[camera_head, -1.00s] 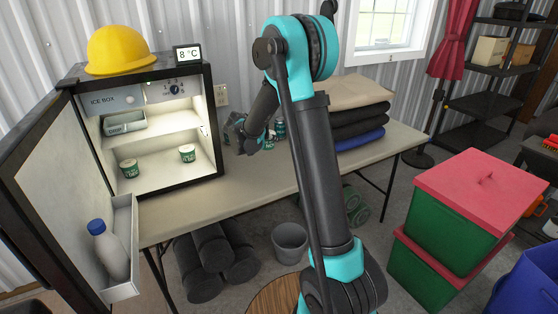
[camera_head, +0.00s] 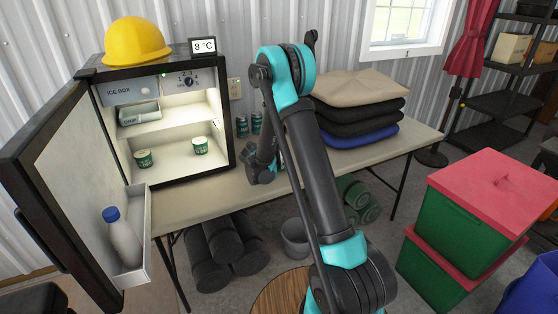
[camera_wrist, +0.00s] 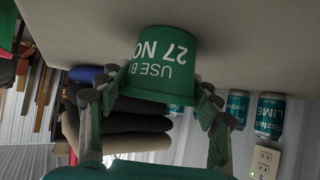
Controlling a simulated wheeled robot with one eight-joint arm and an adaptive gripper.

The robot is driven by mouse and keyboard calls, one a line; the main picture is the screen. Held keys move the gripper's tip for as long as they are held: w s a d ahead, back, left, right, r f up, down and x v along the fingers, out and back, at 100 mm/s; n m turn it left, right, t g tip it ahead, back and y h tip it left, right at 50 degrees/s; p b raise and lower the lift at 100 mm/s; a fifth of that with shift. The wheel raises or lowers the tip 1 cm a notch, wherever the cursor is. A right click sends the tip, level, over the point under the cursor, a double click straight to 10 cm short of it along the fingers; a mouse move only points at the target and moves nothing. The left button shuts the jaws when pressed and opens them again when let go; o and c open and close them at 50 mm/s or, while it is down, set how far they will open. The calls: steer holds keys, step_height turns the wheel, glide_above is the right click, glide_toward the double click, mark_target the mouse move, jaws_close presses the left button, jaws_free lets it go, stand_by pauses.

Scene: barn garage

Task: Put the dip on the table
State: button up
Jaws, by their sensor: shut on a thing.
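A green tub of dip (camera_wrist: 165,60) with white "USE BY" print is between the fingers of my gripper (camera_wrist: 160,92) in the wrist view. That view is upside down, and the tub's base is at or very near the pale tabletop (camera_wrist: 250,35); I cannot tell whether it touches. In the head view my gripper (camera_head: 262,172) is low over the beige table (camera_head: 195,205), right of the open fridge, and the held tub is hidden. Two more green and white tubs stand on the lower fridge shelf, at left (camera_head: 144,158) and right (camera_head: 200,146).
Teal cans (camera_wrist: 268,115) stand on the table near the wall; they also show behind my arm in the head view (camera_head: 242,126).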

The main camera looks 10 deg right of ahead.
steer(key=o, duration=1.3)
steer(key=shift+f, duration=0.1)
steer(key=v, duration=1.1)
steer(key=s+d+r+n+g+y, duration=0.1)
steer(key=s+d+n+g, duration=0.1)
steer(key=s+d, duration=0.45)
steer(key=s+d+r+n+g+y, duration=0.1)
steer(key=s+d+r, duration=0.15)
steer(key=s, duration=0.65)
steer(key=s+f+n+y, duration=0.1)
steer(key=s+n+y, duration=0.1)
steer(key=s, duration=0.7)
steer(key=s+f+n+g+y, duration=0.1)
steer(key=s+f+n+y, duration=0.1)
steer(key=s, duration=0.8)
steer(key=shift+s+d+f+n+g+y, duration=0.2)
steer(key=shift+d+f+n+g+y, duration=0.1)
steer(key=shift+y, duration=0.1)
